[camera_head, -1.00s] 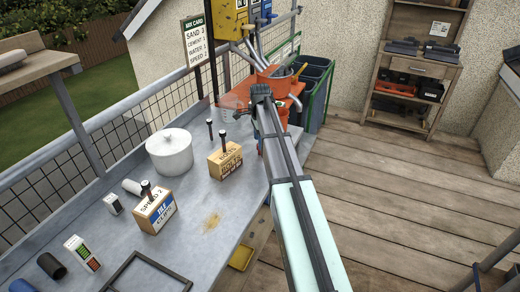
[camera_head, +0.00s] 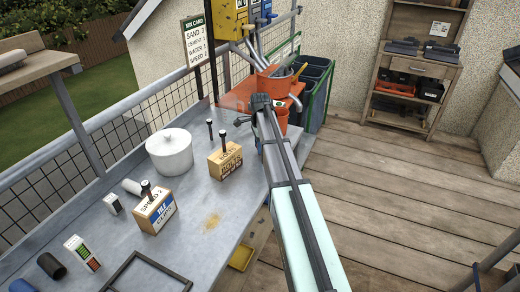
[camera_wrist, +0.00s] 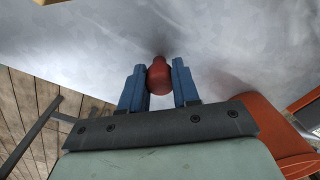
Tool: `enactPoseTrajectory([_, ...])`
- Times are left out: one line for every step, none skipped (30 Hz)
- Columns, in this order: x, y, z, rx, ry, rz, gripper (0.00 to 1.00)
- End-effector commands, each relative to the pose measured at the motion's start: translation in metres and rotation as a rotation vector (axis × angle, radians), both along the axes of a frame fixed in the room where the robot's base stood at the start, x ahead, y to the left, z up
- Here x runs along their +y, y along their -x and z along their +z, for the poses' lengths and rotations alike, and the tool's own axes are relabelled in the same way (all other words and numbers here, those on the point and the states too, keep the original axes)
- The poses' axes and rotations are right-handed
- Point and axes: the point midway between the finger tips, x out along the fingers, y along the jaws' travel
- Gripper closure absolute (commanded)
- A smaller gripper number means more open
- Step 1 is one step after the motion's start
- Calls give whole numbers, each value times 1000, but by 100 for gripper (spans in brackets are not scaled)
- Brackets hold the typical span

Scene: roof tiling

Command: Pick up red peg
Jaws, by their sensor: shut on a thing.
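The red peg (camera_wrist: 159,76) shows in the wrist view between the two blue fingers of my gripper (camera_wrist: 159,84). It has a rounded body and a narrower neck. My gripper is shut on it. A pale grey surface lies behind the peg; I cannot tell whether the peg touches it. In the head view the end of my arm (camera_head: 262,102) is at the far right end of the grey bench, by the orange bucket. The fingers and the peg are hidden there.
A mesh railing runs along the bench's left side.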

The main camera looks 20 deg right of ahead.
Motion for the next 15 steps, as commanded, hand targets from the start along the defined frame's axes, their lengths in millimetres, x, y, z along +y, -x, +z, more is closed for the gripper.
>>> enactPoseTrajectory([0, 0, 0, 0, 0, 0, 88])
enactPoseTrajectory([0, 0, 0, 0, 0, 0, 91])
enactPoseTrajectory([0, 0, 0, 0, 0, 0, 95])
enactPoseTrajectory([0, 0, 0, 0, 0, 0, 98])
enactPoseTrajectory([0, 0, 0, 0, 0, 0, 98])
enactPoseTrajectory([0, 0, 0, 0, 0, 0, 98])
enactPoseTrajectory([0, 0, 0, 0, 0, 0, 98])
enactPoseTrajectory([0, 0, 0, 0, 0, 0, 98])
enactPoseTrajectory([0, 0, 0, 0, 0, 0, 98])
enactPoseTrajectory([0, 0, 0, 0, 0, 0, 98])
enactPoseTrajectory([0, 0, 1, 0, 0, 0, 98])
enactPoseTrajectory([0, 0, 2, 0, 0, 0, 98])
enactPoseTrajectory([0, 0, 4, -1, 0, 0, 98])
enactPoseTrajectory([0, 0, 6, -1, 0, 0, 98])
enactPoseTrajectory([0, 0, 9, -1, 0, 0, 98])
